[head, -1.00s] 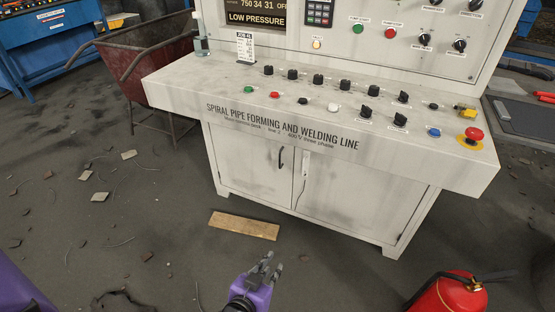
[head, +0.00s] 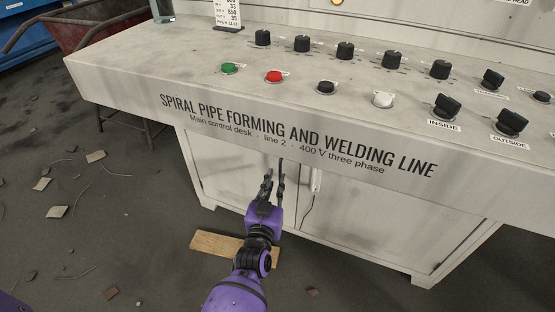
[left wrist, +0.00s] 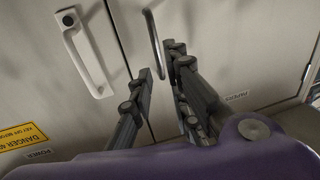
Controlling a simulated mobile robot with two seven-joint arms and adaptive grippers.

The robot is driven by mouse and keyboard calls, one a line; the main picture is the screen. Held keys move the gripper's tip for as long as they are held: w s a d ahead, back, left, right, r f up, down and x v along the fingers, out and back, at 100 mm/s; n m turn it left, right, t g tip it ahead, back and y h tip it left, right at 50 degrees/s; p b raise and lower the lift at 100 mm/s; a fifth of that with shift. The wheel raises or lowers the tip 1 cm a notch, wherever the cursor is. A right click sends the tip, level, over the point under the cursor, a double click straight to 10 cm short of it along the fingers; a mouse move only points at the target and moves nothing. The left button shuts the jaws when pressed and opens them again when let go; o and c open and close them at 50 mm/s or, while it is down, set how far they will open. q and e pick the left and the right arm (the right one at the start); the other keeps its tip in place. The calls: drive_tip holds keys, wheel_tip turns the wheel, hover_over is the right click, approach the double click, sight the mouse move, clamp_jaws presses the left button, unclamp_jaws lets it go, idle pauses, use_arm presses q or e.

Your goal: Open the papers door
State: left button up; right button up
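The papers door (head: 225,172) is the left door of the desk's cabinet in the head view and looks closed. My left gripper (head: 274,178) is open in front of this handle, and also shows in the left wrist view (left wrist: 161,62). In the head view the gripper largely hides the handle. My right gripper is out of view.
The neighbouring door (head: 370,215) has a white handle (left wrist: 88,50), a POWER label and a yellow danger sign (left wrist: 22,136). The control desk's ledge (head: 285,132) overhangs the doors. A wooden board (head: 215,245) lies on the floor in front, with scattered debris to the left.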

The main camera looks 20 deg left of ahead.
sight(280, 168)
use_arm(q)
drive_tip(key=shift+w+r, duration=0.1)
drive_tip(key=shift+w, duration=0.25)
drive_tip(key=w, duration=0.2)
drive_tip(key=w+b, duration=0.1)
drive_tip(key=w, duration=0.1)
drive_tip(key=w+a+b, duration=0.1)
drive_tip(key=w, duration=0.1)
drive_tip(key=shift+w, duration=0.2)
drive_tip(key=shift+c, duration=0.5)
clamp_jaws()
